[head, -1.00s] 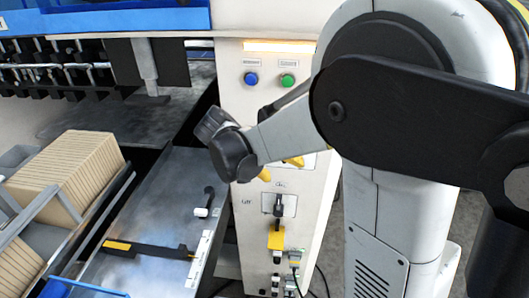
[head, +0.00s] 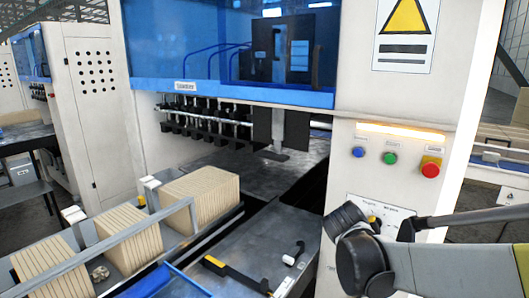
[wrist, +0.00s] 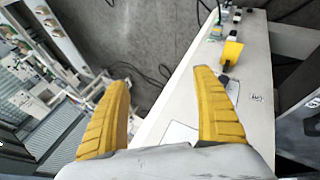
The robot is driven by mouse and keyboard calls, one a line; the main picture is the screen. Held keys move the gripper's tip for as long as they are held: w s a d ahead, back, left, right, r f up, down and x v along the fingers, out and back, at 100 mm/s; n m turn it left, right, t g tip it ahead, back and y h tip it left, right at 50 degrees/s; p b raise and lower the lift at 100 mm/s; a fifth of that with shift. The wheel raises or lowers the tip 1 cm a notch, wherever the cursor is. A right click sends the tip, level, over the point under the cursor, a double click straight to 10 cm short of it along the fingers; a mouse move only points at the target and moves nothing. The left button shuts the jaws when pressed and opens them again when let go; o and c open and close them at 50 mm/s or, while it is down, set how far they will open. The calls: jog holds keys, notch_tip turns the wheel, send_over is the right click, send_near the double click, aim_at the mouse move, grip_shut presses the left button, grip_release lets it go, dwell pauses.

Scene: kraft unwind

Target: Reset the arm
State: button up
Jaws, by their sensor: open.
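My gripper (wrist: 161,80) shows in the wrist view as two yellow fingers, spread wide with nothing between them. Beyond them are the grey floor and the white face of the control cabinet (wrist: 240,105), with a yellow switch part (wrist: 231,52) beyond the right finger. In the head view my arm is at the lower right, in front of the cabinet (head: 375,165). The fingers are mostly hidden there behind my dark wrist joint. Whether they touch the cabinet cannot be told.
The cabinet carries a blue button (head: 358,152), a green button (head: 390,158) and a red button (head: 431,167). Left of it is a metal bed (head: 235,250) with a black-and-yellow tool (head: 235,274). Stacks of brown kraft pieces (head: 205,190) stand further left. Cables (wrist: 145,72) lie on the floor.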

jog(key=s+a+f+n+t+y+b, duration=0.4)
jog(key=s+a+f+t+y+b, duration=0.2)
jog(key=s+a+f+b, duration=0.5)
jog(key=f+y+b, duration=0.1)
jog(key=b, duration=0.2)
jog(key=shift+a+f+b, duration=0.25)
jog(key=shift+b, duration=0.1)
dwell(0.3)
